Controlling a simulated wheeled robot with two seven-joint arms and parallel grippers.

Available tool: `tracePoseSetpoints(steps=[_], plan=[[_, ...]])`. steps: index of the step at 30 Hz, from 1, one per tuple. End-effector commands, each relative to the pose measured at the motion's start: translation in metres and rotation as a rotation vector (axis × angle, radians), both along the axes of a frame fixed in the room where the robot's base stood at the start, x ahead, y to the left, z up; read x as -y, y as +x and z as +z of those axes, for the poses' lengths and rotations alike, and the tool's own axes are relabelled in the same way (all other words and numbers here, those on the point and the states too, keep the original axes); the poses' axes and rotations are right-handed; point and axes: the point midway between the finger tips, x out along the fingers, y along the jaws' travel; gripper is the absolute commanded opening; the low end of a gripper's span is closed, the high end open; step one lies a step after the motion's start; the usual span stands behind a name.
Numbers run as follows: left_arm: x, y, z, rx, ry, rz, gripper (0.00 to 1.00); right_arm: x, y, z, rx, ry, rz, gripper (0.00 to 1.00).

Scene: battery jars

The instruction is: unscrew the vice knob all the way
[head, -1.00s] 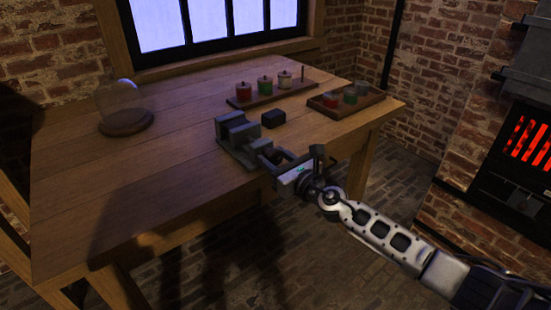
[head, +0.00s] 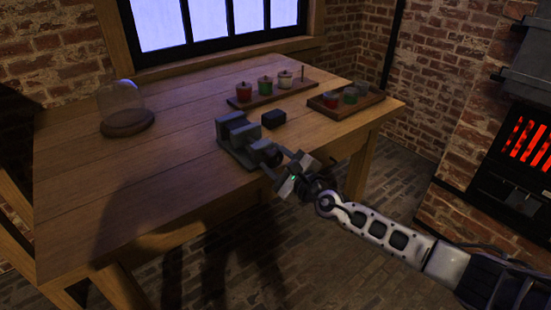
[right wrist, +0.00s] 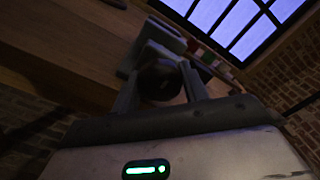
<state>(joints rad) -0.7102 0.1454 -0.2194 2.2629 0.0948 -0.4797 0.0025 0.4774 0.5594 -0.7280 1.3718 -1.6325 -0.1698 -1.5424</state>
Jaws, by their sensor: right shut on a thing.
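The grey vice (head: 240,140) stands near the front right edge of the wooden table, and its body also shows in the right wrist view (right wrist: 160,45). Its dark round knob (right wrist: 160,80) faces my right gripper (head: 285,170). In the right wrist view the two fingers (right wrist: 158,92) sit on either side of the knob, shut on it. In the head view the gripper and my arm hide most of the knob. My left gripper is not in view.
A small black block (head: 273,119) lies behind the vice. Several colored jars stand on a wooden board (head: 295,92) and in a wooden tray (head: 372,103). A glass dome (head: 121,98) stands at the left. The table's (head: 130,185) middle is clear.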

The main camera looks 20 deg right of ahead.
Motion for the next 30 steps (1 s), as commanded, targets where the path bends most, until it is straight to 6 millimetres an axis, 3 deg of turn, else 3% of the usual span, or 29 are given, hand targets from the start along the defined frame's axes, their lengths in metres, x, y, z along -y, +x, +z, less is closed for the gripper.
tracePoseSetpoints(steps=[17, 18, 20, 30], plan=[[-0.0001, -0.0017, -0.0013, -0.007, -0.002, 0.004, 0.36, 0.0004, -0.0003, -0.0013, 0.012, -0.04, 0.0, 0.21], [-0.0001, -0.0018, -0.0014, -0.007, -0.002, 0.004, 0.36, 0.0003, -0.0002, -0.0013, 0.012, -0.04, 0.0, 0.47], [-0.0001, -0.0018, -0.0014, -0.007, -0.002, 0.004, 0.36, 0.0003, -0.0002, -0.0012, 0.011, -0.04, 0.0, 0.63], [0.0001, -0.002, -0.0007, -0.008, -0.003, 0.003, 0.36, 0.001, -0.0021, -0.0004, 0.011, -0.035, 0.0, 0.66]])
